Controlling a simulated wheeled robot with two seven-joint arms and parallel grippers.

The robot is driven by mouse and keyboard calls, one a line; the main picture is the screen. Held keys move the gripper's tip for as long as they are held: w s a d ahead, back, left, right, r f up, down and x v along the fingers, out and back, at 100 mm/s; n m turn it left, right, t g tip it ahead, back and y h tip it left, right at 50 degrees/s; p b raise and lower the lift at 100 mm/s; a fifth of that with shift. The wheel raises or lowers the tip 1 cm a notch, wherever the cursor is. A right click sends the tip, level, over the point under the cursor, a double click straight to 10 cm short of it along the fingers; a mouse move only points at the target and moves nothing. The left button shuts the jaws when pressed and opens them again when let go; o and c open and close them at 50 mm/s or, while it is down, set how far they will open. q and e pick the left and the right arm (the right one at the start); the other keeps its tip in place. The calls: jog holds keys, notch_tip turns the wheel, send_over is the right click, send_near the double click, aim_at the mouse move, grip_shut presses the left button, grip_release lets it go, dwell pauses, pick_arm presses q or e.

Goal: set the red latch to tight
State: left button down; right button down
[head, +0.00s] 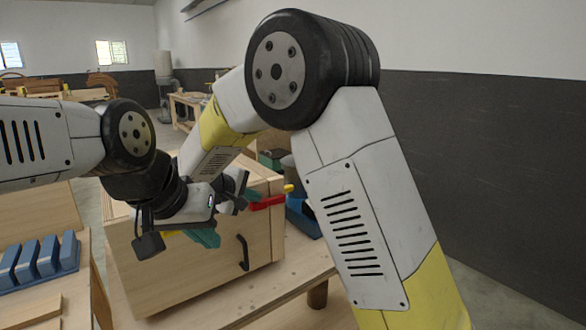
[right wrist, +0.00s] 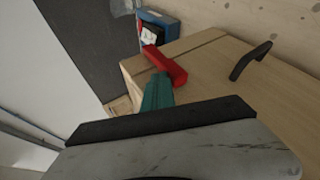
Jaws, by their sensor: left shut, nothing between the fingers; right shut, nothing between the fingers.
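The red latch (head: 268,202) is a short red bar at the upper right edge of the wooden box front (head: 190,275). It also shows in the right wrist view (right wrist: 166,66), slanting across the box edge. My right gripper (head: 244,196) is shut and empty, just left of the latch in the head view. In the right wrist view its teal fingertips (right wrist: 157,92) come right up to the bar; I cannot tell whether they touch it. My left gripper (head: 206,238) is shut and empty, in front of the box face, lower and left of the latch. My arms hide part of the box top.
A black handle (head: 243,252) sticks out of the box front, below the latch. A blue object (head: 302,218) stands behind the latch at the right. A blue rack (head: 40,262) lies on a bench at the left. The bench (head: 290,270) has bare room right of the box.

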jog(key=shift+s+a+f, duration=0.1)
jog(key=shift+f, duration=0.35)
jog(key=shift+s+f, duration=0.15)
jog(key=shift+f, duration=0.1)
jog(key=r, duration=0.4)
jog(key=shift+w+r, duration=0.2)
jog(key=shift+r, duration=0.15)
jog(key=v, duration=1)
jog(key=shift+a+f, duration=0.2)
jog(key=shift+f, duration=0.05)
jog(key=shift+s, duration=0.1)
jog(key=s+d+m+g, duration=0.2)
jog(key=d+g, duration=0.1)
jog(key=d, duration=0.9)
jog(key=s+d+f+m+g+y, duration=0.1)
jog(key=s+d+m+y, duration=0.6)
jog(key=s+d, duration=0.9)
jog(key=shift+s+f+m, duration=0.55)
jog(key=shift+s+m, duration=0.5)
jog(key=shift+m, duration=0.15)
